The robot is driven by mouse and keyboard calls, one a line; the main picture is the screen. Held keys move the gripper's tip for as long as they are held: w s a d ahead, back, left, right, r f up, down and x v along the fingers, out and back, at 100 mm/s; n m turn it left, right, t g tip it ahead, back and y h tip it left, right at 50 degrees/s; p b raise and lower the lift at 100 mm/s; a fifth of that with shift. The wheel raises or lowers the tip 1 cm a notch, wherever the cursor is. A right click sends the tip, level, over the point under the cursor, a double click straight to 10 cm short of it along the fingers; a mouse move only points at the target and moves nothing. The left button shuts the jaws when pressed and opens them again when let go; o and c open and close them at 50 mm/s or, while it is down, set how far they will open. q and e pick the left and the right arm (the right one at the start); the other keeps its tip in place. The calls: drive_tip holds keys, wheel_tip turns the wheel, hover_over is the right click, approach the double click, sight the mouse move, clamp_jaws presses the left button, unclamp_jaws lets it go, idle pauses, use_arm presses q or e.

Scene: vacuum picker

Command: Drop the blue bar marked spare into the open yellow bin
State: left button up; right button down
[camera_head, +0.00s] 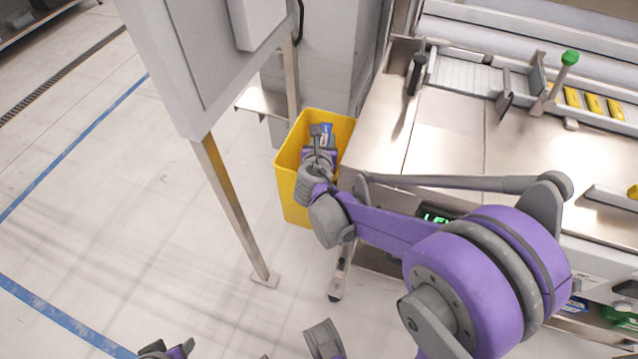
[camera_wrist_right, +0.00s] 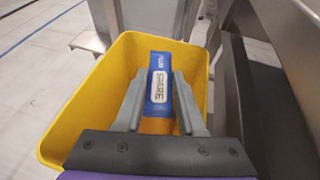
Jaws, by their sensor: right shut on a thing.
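The open yellow bin (camera_head: 287,180) stands on the floor left of the machine table, and its walls also fill the middle of the right wrist view (camera_wrist_right: 83,105). My right gripper (camera_head: 321,138) is over the bin's mouth, pointing down into it. It is shut on the blue bar (camera_wrist_right: 160,62), whose white label reads SPARE. The bar lies between the two grey fingers, within the bin's outline. A small blue part of the bar (camera_head: 327,128) shows in the head view. Whether the bar touches the bin floor cannot be told.
A grey cabinet (camera_head: 185,60) on metal legs stands close left of the bin. The steel machine table (camera_head: 440,135) is close on the right, with a green-knobbed lever (camera_head: 569,58) and yellow bars (camera_head: 593,103). The floor at left is clear.

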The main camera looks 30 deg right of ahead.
drive_tip(key=shift+c, duration=2.1)
unclamp_jaws()
drive_tip(key=p+v, duration=0.2)
drive_tip(key=v, duration=0.9)
drive_tip(key=shift+d+f, duration=0.1)
